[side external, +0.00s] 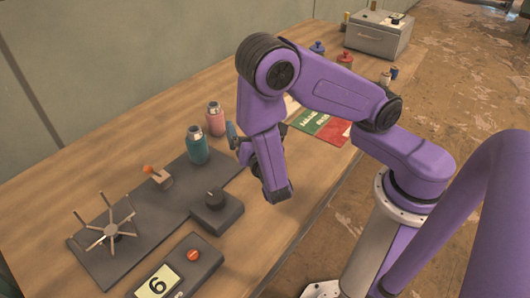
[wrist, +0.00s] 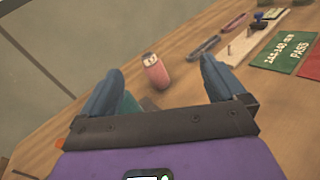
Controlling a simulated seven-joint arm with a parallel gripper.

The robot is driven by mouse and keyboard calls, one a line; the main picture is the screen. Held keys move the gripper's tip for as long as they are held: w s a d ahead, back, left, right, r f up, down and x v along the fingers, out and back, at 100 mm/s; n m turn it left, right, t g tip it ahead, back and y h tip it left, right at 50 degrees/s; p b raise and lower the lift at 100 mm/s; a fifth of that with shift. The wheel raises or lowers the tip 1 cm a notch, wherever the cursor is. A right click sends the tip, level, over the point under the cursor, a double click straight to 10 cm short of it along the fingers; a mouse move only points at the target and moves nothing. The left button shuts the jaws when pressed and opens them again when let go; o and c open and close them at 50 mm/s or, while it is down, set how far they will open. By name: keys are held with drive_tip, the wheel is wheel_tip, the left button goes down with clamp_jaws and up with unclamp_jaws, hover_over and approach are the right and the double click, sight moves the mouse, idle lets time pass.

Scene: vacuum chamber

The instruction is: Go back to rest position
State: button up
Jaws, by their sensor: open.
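My gripper (side external: 234,138) is over the table, just right of the bottles in the side view. In the wrist view, its two blue fingers (wrist: 161,66) are spread apart with nothing held between them. A pink bottle (side external: 215,119) stands upright on the table; it shows beyond the fingers in the wrist view (wrist: 156,74). A teal bottle (side external: 197,145) stands in front of it, at the dark panel. In the wrist view, part of the teal bottle (wrist: 128,106) shows behind the left finger; the rest is hidden.
A dark panel (side external: 140,218) carries a spoked wheel (side external: 110,229) and an orange-tipped lever (side external: 158,174). A knob box (side external: 216,209) and a display box (side external: 174,273) sit nearby. Green and red cards (side external: 312,122) lie behind my arm. A grey box (side external: 378,36) stands at the far end.

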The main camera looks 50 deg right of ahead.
drive_tip(key=s+d+r+m+g, duration=0.4)
drive_tip(key=s+d+m+g, duration=0.3)
drive_tip(key=s+m+g, duration=0.35)
drive_tip(key=s+a+r+m+g+y, duration=0.3)
drive_tip(key=s+a+g+y, duration=0.1)
drive_tip(key=s+y, duration=0.6)
drive_tip(key=shift+s+a+r+y, duration=0.3)
drive_tip(key=shift+s+a, duration=0.5)
drive_tip(key=shift+a, duration=0.1)
